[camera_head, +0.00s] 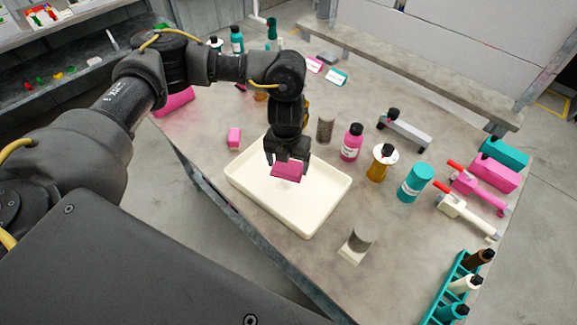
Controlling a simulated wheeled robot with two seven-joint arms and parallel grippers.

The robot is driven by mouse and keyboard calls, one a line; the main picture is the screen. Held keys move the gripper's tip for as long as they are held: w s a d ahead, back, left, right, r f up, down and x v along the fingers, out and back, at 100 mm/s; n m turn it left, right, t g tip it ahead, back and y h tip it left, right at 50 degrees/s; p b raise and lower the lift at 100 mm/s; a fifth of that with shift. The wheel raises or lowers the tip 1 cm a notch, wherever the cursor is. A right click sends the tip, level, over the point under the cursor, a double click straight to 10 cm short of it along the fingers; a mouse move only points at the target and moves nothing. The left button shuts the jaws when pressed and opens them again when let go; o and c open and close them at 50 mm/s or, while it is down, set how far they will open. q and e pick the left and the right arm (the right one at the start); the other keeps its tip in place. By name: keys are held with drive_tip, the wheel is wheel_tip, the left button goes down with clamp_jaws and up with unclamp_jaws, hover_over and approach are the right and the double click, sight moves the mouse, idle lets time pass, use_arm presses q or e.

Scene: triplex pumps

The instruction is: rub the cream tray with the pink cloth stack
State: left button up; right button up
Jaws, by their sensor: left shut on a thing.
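The cream tray (318,213) lies on the grey table, shallow and rectangular with a raised rim. My left gripper (287,162) points down over the tray's upper middle part. It is shut on the pink cloth stack (288,172), a small flat pink block. The stack is over the tray floor, with a faint shadow under it. I cannot tell whether it touches the floor. My right gripper is not in view.
A small pink block (234,137) lies left of the tray. A pink bottle (352,142), an amber bottle (381,162) and a teal cylinder (415,182) stand to the right. A grey cylinder on a cream block (356,245) stands near the tray's lower right.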

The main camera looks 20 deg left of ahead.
use_arm(q)
wheel_tip(320, 180, down, 2)
drive_tip(key=m, duration=0.5)
drive_tip(key=shift+f, duration=0.15)
